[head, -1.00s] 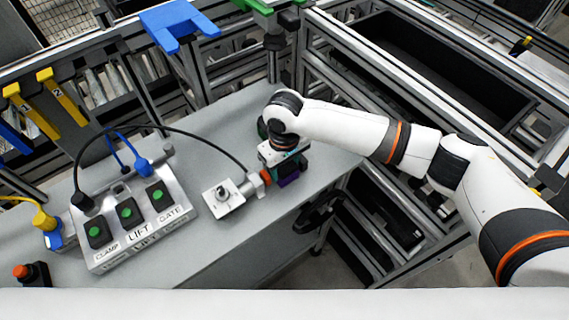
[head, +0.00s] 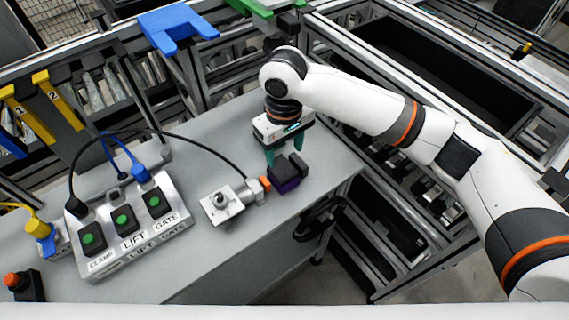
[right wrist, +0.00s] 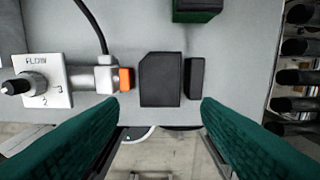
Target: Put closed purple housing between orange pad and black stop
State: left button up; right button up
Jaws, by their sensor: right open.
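The purple housing (head: 285,185) has a dark, closed-looking top and sits on the grey table. It lies between the orange pad (head: 265,184) and the black stop (head: 299,165). In the right wrist view the housing (right wrist: 161,80) shows narrow gaps to the orange pad (right wrist: 126,79) on its left and the black stop (right wrist: 195,78) on its right. My right gripper (head: 285,157) has green fingers, open and empty, above and behind the housing. The fingers (right wrist: 160,104) are spread wide in the wrist view. My left gripper is not in view.
A metal valve block with a knob (head: 222,203) carries the orange pad. A button box (head: 130,220) with cables stands at left. A green block with a dark top (right wrist: 197,10) lies beyond the housing in the wrist view. The table's front edge is close to the housing.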

jog(key=shift+r, duration=1.5)
